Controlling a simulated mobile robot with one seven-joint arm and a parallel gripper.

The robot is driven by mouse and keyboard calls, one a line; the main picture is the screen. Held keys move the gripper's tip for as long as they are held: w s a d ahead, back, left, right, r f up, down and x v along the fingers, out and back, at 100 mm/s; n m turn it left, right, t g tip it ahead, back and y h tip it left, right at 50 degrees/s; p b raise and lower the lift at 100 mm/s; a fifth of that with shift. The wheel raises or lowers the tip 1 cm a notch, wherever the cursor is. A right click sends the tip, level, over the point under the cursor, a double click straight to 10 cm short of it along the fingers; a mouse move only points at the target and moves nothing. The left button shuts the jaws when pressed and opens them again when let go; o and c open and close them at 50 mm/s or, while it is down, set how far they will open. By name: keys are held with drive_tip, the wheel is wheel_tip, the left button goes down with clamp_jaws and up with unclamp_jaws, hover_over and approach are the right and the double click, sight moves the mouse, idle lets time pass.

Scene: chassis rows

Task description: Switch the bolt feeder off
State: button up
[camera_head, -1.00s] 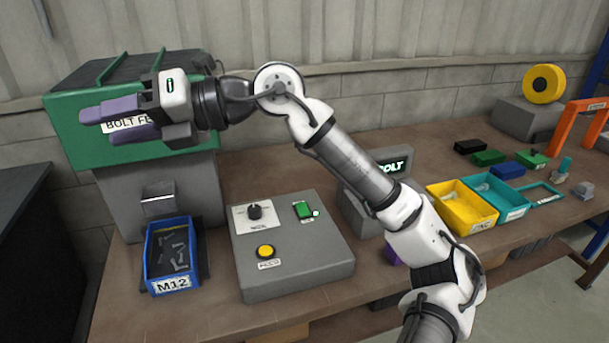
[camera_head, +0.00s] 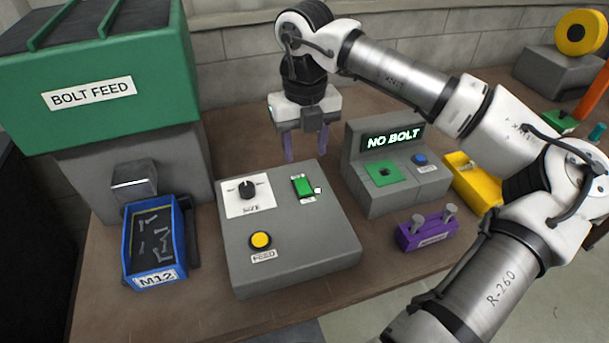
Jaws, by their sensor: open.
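The bolt feeder (camera_head: 92,93) is a green hopper on a grey body at the left, labelled BOLT FEED. Its grey control box (camera_head: 300,250) stands on the bench in front. On the box are a black SIZE knob (camera_head: 247,190), a yellow FEED button (camera_head: 261,240) and a green rocker switch (camera_head: 303,187) with a small white spot beside it. The label by the green switch is too small to read. My gripper (camera_head: 306,157) points down with its purple fingers apart and empty, above and behind the green switch, apparently not touching it.
A blue M12 bin (camera_head: 130,240) with several bolts sits left of the box. To the right stand a grey tester (camera_head: 400,195) reading NO BOLT, a purple holder (camera_head: 427,234) with two bolts, and a yellow bin (camera_head: 466,175). My arm spans the right side.

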sight(305, 189)
wheel_tip(305, 189, down, 10)
drive_tip(key=shift+r+p, duration=0.15)
drive_tip(key=shift+p, duration=0.75)
drive_tip(key=shift+c, duration=0.2)
drive_tip(key=shift+w, duration=0.1)
drive_tip(key=c, duration=0.9)
drive_tip(key=shift+w+a+r+g+h+b, duration=0.15)
drive_tip(key=shift+w+g+h, duration=0.1)
drive_tip(key=shift+g, duration=0.45)
drive_tip(key=shift+w+f+g+h+b, duration=0.15)
drive_tip(key=shift+g+h, duration=0.1)
drive_tip(key=shift+g, duration=0.45)
drive_tip(key=shift+c, duration=0.2)
drive_tip(key=shift+r, duration=0.1)
drive_tip(key=o, duration=1)
drive_tip(key=b+v, duration=0.2)
drive_tip(key=v, duration=1.1)
drive_tip(key=shift+w+r+b, duration=0.1)
drive_tip(key=shift+r+b, duration=0.2)
drive_tip(key=shift+r, duration=0.1)
